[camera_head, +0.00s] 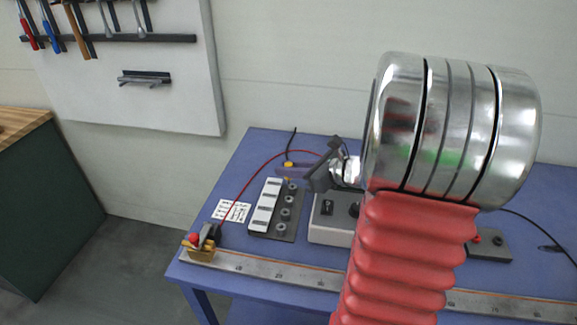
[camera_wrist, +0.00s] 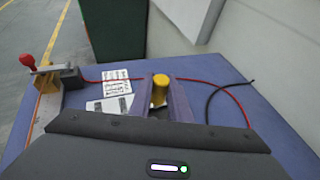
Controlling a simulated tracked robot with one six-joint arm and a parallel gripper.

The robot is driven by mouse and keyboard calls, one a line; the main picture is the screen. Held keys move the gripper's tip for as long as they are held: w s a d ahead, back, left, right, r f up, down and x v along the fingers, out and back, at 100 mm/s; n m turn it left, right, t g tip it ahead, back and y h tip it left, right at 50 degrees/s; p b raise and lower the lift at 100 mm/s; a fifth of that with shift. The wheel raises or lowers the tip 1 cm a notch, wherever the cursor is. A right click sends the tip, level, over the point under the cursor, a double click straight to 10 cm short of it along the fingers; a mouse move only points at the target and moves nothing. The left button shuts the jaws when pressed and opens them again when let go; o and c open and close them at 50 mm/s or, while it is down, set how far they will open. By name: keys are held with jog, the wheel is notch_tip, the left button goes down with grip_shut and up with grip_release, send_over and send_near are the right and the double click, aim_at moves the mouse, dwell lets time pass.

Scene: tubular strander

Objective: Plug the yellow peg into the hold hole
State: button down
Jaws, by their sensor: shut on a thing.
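The yellow peg (camera_head: 288,163) is between the fingers of my gripper (camera_head: 291,171), above the back of the blue table. In the wrist view the yellow peg (camera_wrist: 161,82) stands up between the two purple fingers of my gripper (camera_wrist: 162,98), which are shut on it. A dark plate (camera_head: 272,230) with several round grey sockets (camera_head: 285,213) and a white label strip (camera_head: 264,203) lies just in front of and below the gripper. I cannot read which socket is the hold hole. The peg's lower end is hidden in the wrist view.
A red cable (camera_head: 252,179) arcs across the table from a brass clamp block (camera_head: 201,254) at the left. A white card (camera_head: 231,211) lies left of the plate. A grey control box (camera_head: 330,231) stands to its right. A metal ruler (camera_head: 270,269) runs along the front edge.

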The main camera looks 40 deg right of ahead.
aim_at(289, 181)
jog(key=shift+f, duration=2.4)
jog(key=shift+s+f, duration=0.1)
jog(key=shift+f, duration=0.75)
dwell(0.4)
